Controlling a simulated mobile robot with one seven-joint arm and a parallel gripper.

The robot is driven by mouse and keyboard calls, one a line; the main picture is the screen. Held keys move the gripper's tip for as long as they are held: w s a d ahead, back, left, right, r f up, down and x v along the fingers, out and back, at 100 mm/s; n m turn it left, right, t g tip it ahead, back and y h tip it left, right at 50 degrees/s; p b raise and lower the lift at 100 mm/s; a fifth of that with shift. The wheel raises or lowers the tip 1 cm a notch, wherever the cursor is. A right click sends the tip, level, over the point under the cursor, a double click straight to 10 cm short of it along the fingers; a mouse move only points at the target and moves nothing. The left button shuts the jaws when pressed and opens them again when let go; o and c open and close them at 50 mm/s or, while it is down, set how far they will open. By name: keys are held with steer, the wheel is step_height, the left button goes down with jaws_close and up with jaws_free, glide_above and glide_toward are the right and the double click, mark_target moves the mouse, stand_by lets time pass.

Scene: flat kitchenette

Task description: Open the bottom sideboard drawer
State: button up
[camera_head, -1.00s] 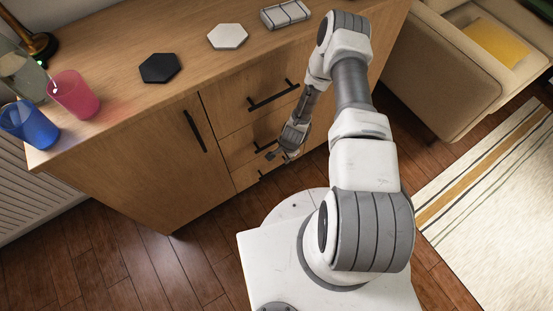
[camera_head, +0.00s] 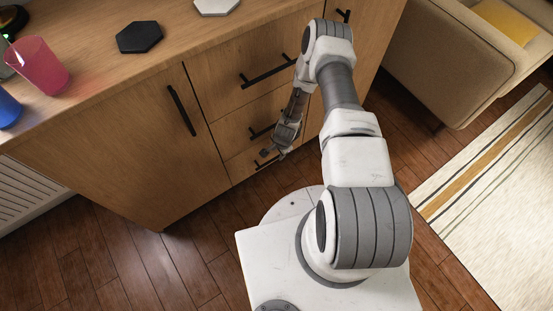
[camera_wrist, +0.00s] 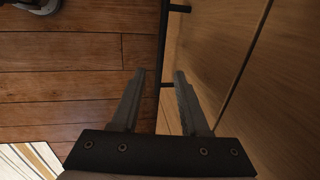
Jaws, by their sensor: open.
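The wooden sideboard's bottom drawer (camera_head: 240,169) is shut, its front level with the drawers above. Its black bar handle (camera_head: 262,164) shows partly; my gripper (camera_head: 271,153) is just over its right part. In the wrist view, my gripper (camera_wrist: 160,75) is open, with one finger on each side of a dark handle bar (camera_wrist: 163,50). The bar runs between the fingertips in the picture, beside the wooden drawer front (camera_wrist: 230,50). I cannot tell whether the fingers touch it or how deep it sits between them.
A cabinet door (camera_head: 130,150) is at left. A pink cup (camera_head: 40,66) and a black hexagon (camera_head: 139,37) are on top. A beige sofa (camera_head: 450,60) stands right; wooden floor (camera_head: 190,255) is clear in front.

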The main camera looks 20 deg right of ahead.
mark_target(276, 158)
steer(key=shift+w+a+f+b, duration=0.1)
steer(key=shift+w+f+b, duration=0.1)
steer(key=shift+f+b, duration=0.6)
steer(key=shift+w+f+b, duration=0.15)
steer(key=shift+f+b, duration=0.25)
steer(key=shift+f, duration=0.65)
steer(key=shift+w+a+f+b, duration=0.1)
steer(key=shift+w+f+b, duration=0.1)
steer(key=shift+f+b, duration=0.6)
steer(key=shift+f, duration=0.1)
jaws_close()
